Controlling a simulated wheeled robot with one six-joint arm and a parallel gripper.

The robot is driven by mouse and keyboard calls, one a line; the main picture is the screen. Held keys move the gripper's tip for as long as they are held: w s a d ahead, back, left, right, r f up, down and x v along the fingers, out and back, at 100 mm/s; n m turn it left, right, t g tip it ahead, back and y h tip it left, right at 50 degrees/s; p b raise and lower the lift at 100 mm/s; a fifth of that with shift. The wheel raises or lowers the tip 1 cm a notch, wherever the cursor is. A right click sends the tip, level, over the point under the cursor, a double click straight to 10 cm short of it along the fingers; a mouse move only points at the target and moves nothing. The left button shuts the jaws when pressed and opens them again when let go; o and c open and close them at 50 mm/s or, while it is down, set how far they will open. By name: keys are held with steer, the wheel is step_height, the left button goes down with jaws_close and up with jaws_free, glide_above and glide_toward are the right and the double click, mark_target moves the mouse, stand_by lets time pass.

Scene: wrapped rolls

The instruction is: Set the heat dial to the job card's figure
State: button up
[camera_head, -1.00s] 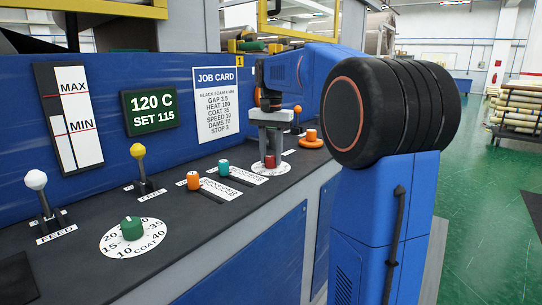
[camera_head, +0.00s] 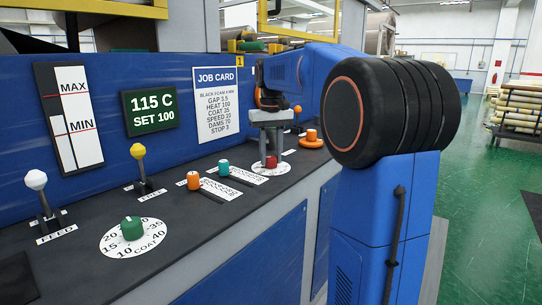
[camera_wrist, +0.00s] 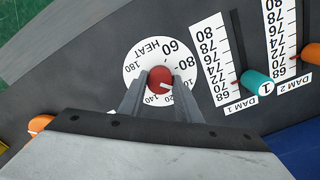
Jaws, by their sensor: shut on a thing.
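The red heat dial knob (camera_wrist: 160,77) sits on a round white scale marked HEAT (camera_wrist: 140,62). My gripper (camera_wrist: 160,86) is shut on it, one finger on each side. A pale mark on the knob points to the lower right; the figures there are partly hidden by a finger. In the head view my gripper (camera_head: 269,145) comes down on the red knob (camera_head: 271,162) from above. The job card (camera_head: 217,104) on the blue panel reads HEAT 100. The green display (camera_head: 149,110) reads 115 C, SET 100.
Orange (camera_head: 193,180) and teal (camera_head: 223,168) dam sliders stand left of the heat dial. A green COAT dial (camera_head: 132,228) and white (camera_head: 37,181) and yellow (camera_head: 138,152) levers are farther left. An orange round knob (camera_head: 311,140) is close on the right.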

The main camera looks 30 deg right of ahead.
mark_target(271, 157)
stand_by(0.4)
steer(key=o, duration=1.1)
steer(key=shift+c, duration=0.2)
steer(key=shift+r, duration=0.1)
step_height(271, 157, up, 17)
steer(key=shift+r, duration=0.1)
